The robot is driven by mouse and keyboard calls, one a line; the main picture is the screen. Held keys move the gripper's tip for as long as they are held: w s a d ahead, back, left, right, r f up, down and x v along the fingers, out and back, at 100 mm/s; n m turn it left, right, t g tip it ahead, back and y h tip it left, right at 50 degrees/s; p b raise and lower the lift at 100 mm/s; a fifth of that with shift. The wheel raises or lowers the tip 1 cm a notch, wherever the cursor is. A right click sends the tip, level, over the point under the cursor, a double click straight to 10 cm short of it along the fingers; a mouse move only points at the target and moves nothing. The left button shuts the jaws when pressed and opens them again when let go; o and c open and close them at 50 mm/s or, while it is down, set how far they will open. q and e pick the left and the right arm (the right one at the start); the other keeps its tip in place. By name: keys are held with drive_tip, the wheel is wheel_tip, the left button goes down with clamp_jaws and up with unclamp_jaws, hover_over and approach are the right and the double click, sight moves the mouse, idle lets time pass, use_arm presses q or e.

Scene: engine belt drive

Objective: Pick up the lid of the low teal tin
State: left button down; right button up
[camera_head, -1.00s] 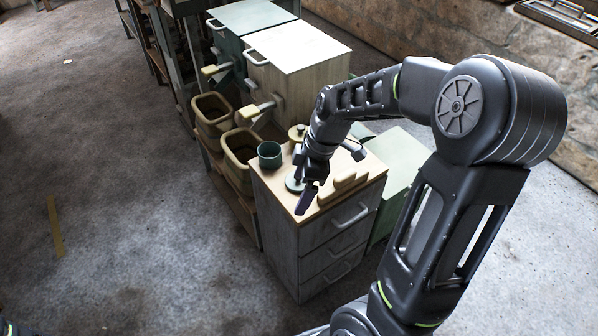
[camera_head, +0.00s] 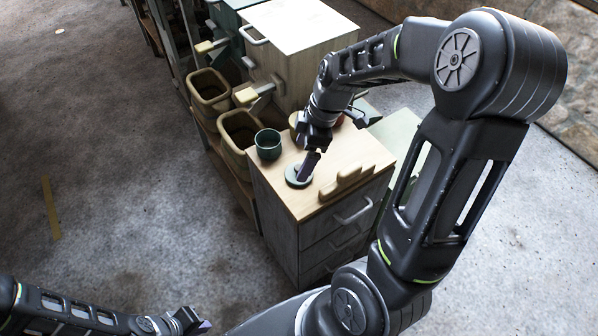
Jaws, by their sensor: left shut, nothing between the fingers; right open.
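The low teal tin (camera_head: 297,178) stands on the wooden top of a grey drawer cabinet, near its left front edge. Its pale teal top is partly hidden by a dark finger of my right gripper (camera_head: 328,150). The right gripper is open, pointing down over the cabinet top, with one finger at or just above the tin. I cannot tell whether it touches the lid. My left gripper (camera_head: 192,322) is shut and empty at the bottom left, low and far from the cabinet.
A dark teal cup (camera_head: 268,145) stands left of the tin. A stepped wooden block (camera_head: 346,181) lies to its right. A yellowish round item (camera_head: 294,121) is partly hidden behind my gripper. Open bins (camera_head: 239,130) and a taller white-topped cabinet (camera_head: 297,38) stand behind and left.

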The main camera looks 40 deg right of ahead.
sight(299, 167)
drive_tip(key=shift+f, duration=0.2)
drive_tip(key=x, duration=0.5)
drive_tip(key=shift+d+f, duration=0.1)
drive_tip(key=shift+f, duration=0.05)
idle(0.6)
drive_tip(key=c, duration=1.4)
